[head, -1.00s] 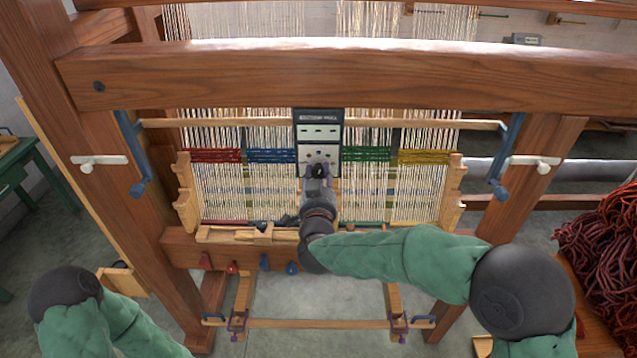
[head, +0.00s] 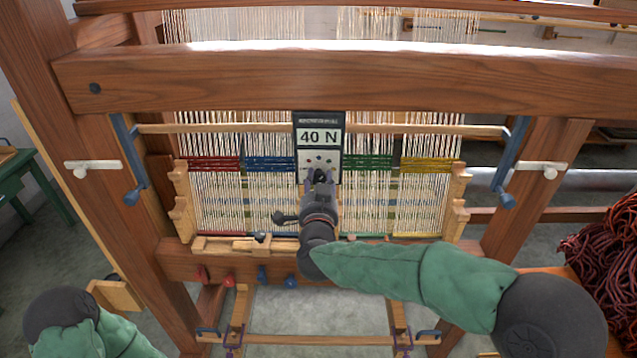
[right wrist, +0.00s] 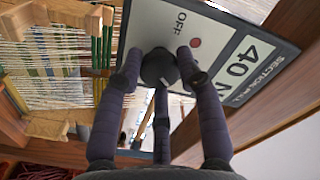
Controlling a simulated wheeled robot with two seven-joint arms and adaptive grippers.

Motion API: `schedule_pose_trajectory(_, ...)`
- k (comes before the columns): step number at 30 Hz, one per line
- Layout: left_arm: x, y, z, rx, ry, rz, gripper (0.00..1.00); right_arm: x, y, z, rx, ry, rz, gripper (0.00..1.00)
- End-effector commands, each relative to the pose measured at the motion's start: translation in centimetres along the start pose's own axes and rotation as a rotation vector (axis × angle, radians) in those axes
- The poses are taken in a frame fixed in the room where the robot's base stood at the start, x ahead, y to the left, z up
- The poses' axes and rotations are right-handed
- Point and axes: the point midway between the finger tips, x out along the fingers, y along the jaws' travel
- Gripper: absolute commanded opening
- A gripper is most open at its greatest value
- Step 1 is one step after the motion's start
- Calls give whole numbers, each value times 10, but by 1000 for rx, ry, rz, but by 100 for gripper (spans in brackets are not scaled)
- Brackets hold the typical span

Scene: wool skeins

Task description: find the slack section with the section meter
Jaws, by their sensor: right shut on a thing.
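The section meter (head: 319,137), a dark-framed panel with a white face, stands in front of the warp between the blue and green bands. Its display reads 40 N. The right wrist view shows its panel (right wrist: 222,62) with an OFF label, a red dot and a dark knob (right wrist: 158,68). My right gripper (head: 320,178) is at its lower part, fingers closed around the knob. The warp has red (head: 213,164), blue (head: 269,164), green (head: 367,163) and yellow (head: 427,165) banded sections. I cannot tell which is slack. My left gripper is out of view.
The wooden loom's thick front beam (head: 330,82) runs above the meter, with blue cranks (head: 508,165) at both sides. Dark red wool (head: 608,250) lies at the right, and a green table (head: 40,180) stands at the left.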

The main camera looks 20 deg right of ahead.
Motion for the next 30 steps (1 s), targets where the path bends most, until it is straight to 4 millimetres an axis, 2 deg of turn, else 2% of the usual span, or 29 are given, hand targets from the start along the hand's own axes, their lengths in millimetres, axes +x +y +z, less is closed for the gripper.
schedule_pose_trajectory(1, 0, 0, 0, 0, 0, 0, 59, 2, -5, -12, 8, 24, -7, 4)
schedule_pose_trajectory(4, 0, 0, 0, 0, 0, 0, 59, 2, -5, -12, 8, 24, -7, 4)
schedule_pose_trajectory(5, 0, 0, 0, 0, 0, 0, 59, 2, -5, -12, 8, 24, -7, 45)
schedule_pose_trajectory(6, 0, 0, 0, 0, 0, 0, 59, 2, -5, -12, 8, 24, -7, 56)
schedule_pose_trajectory(7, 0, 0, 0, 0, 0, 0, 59, 2, -5, -12, 7, 24, -6, 60)
schedule_pose_trajectory(20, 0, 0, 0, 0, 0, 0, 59, -3, -2, -4, 2, 9, -2, 60)
schedule_pose_trajectory(26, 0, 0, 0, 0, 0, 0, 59, -29, -2, -4, 1, 7, -5, 60)
schedule_pose_trajectory(30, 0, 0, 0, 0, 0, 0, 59, -58, -2, -4, 3, 8, -5, 60)
